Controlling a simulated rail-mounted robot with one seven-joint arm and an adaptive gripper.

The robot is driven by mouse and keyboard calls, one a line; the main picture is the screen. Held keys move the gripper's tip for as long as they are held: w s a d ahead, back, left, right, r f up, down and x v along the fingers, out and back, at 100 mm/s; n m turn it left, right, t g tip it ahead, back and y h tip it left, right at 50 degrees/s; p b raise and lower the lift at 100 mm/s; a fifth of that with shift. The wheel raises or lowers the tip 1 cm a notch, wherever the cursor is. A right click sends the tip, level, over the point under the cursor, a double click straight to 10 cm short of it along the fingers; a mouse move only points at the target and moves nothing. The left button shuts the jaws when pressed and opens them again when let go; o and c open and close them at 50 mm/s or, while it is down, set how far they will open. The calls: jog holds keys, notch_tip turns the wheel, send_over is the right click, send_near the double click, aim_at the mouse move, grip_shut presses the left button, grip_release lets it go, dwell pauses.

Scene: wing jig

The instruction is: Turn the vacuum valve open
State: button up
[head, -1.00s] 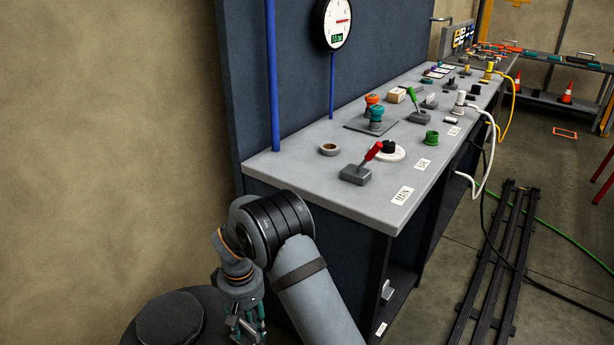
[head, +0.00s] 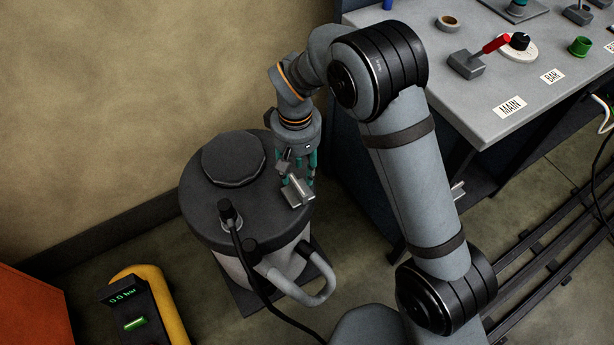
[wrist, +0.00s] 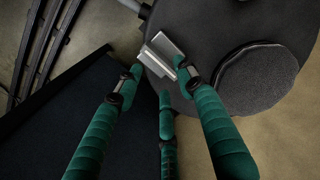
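A grey metal lever-like piece (head: 297,191), which looks like the vacuum valve's handle, sits at the edge of a dark round tank lid (head: 190,200). It also shows in the wrist view as two grey blocks (wrist: 158,62) at the lid's rim. My gripper (head: 299,175) hangs just above and beside it, pointing down. In the wrist view the teal fingers (wrist: 157,80) are spread, with the grey piece just beyond the tips. The right fingertip looks close to it; I cannot tell if they touch. Part of the piece is hidden by the fingers.
A black hose (head: 240,250) rises from the lid's front, and a pale curved handle (head: 310,290) stands at the tank's side. A yellow device (head: 160,300) reads 0.0 bar. The bench (head: 470,100) with a red lever (head: 490,47) is at right. The wall is behind.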

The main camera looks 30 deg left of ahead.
aim_at(299, 184)
notch_tip(299, 184, down, 7)
jog(key=shift+w+d+r, duration=0.1)
jog(key=shift+r, duration=0.05)
jog(key=shift+c, duration=1.3)
grip_shut()
